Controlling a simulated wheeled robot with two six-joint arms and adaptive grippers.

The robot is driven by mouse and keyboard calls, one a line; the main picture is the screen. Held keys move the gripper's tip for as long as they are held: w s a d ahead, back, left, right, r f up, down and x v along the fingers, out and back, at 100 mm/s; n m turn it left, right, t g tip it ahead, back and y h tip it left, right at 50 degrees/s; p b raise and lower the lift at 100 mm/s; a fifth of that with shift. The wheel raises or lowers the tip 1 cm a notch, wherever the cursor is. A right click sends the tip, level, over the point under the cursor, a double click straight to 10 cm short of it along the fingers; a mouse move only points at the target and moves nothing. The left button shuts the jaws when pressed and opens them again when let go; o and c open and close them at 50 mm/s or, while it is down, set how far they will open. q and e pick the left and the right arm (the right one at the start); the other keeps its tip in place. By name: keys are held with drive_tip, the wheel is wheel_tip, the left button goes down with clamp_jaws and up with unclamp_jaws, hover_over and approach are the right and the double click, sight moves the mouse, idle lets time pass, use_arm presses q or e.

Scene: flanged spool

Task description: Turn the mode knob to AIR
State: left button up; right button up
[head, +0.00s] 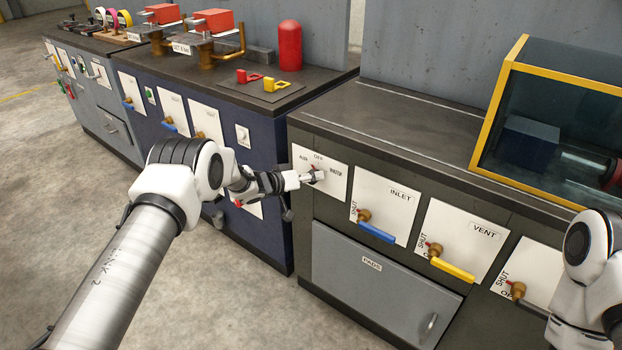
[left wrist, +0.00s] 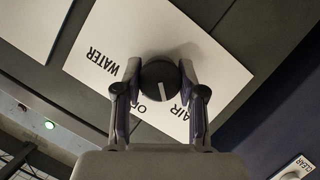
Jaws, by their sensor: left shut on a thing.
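The mode knob is a round dark knob (left wrist: 160,78) with a white pointer line, on a white plate (left wrist: 208,62) marked WATER, OFF and AIR. In the left wrist view its line points down, roughly toward the OFF lettering and short of AIR; OFF is partly hidden by the knob and gripper. My left gripper (left wrist: 160,70) is shut on the knob, one finger on each side. In the head view the left gripper (head: 308,177) reaches the plate (head: 334,188) on the dark cabinet and hides most of the knob. My right gripper is out of view.
Right of the plate are INLET (head: 377,236) and VENT (head: 452,270) valves with protruding handles. A grey PAGE-like labelled door (head: 375,280) lies below. A yellow-framed glass case (head: 555,130) stands on the worktop. A blue cabinet (head: 270,150) adjoins at left.

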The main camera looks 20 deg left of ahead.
use_arm(q)
drive_tip(key=shift+n+h+b, duration=0.4)
drive_tip(key=shift+n, duration=0.4)
drive_tip(key=o, duration=1.1)
drive_tip(key=shift+o, duration=0.2)
drive_tip(key=v, duration=1.2)
drive_tip(key=shift+w+a+f, duration=0.1)
drive_tip(key=shift+a, duration=0.05)
